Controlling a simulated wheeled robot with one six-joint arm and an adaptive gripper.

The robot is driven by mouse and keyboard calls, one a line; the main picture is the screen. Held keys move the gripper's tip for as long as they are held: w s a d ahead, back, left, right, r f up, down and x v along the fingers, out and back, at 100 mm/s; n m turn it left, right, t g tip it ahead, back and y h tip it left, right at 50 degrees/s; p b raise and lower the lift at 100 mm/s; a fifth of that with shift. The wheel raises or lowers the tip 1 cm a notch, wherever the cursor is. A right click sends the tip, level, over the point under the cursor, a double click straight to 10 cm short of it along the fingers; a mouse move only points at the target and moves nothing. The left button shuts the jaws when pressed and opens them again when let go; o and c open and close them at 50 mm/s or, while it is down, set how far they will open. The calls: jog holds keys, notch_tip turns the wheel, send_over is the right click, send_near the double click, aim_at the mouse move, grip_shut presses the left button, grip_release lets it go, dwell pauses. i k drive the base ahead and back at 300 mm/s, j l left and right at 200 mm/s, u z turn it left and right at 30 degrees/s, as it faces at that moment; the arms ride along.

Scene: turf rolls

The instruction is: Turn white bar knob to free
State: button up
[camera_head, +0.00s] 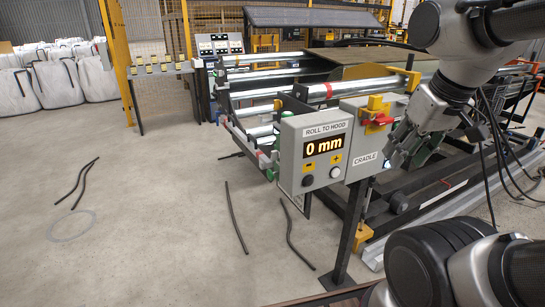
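A grey box labelled CRADLE (362,160) stands at the centre right on a dark post. A small pale, bluish-white spot (387,164) shows at its right side beside my fingertips; I cannot tell whether it is the white bar knob. No bar shape or pointing direction can be made out. My gripper (396,156) reaches down from the upper right, close to the right part of this box. It covers part of the box face. Whether it touches anything, and how far its fingers are apart, is too small to tell.
A grey display box (314,155) reading "ROLL TO HOOD 0 mm" adjoins on the left, with a black knob (307,181) and a white round button (335,172). A red-and-yellow switch (377,120) sits above the CRADLE label. Cables (495,140) hang at right. Left floor is mostly open.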

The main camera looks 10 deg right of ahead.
aim_at(275, 154)
jog(key=i+j, duration=0.4)
jog(key=i+j+z, duration=0.1)
jog(key=i+j, duration=0.25)
jog(key=j, duration=0.25)
